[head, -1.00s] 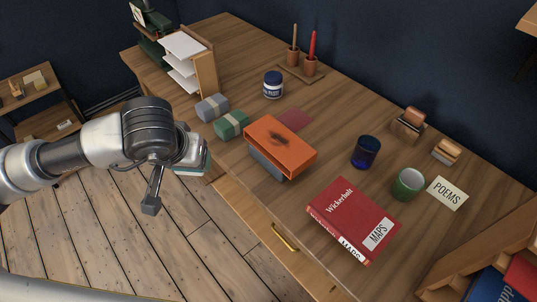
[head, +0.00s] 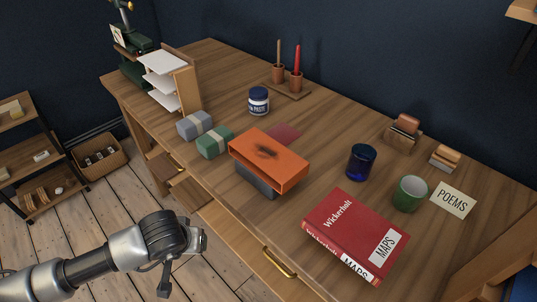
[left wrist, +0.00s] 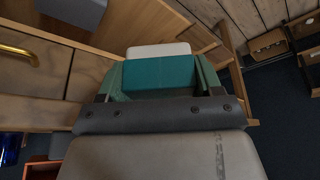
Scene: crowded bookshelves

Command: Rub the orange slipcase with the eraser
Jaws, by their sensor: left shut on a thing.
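The orange slipcase (head: 265,152) lies on a dark grey block (head: 257,182) on the desk, with a dark smudge on its upper face. My left gripper (head: 203,242) is low in front of the desk, below and left of the slipcase and apart from it. In the left wrist view, my left gripper (left wrist: 160,76) is shut on the eraser (left wrist: 158,74), a teal block with a whitish end. The eraser is hard to make out in the head view. My right gripper is not in view.
A drawer handle (head: 278,263) sticks out at the desk front.

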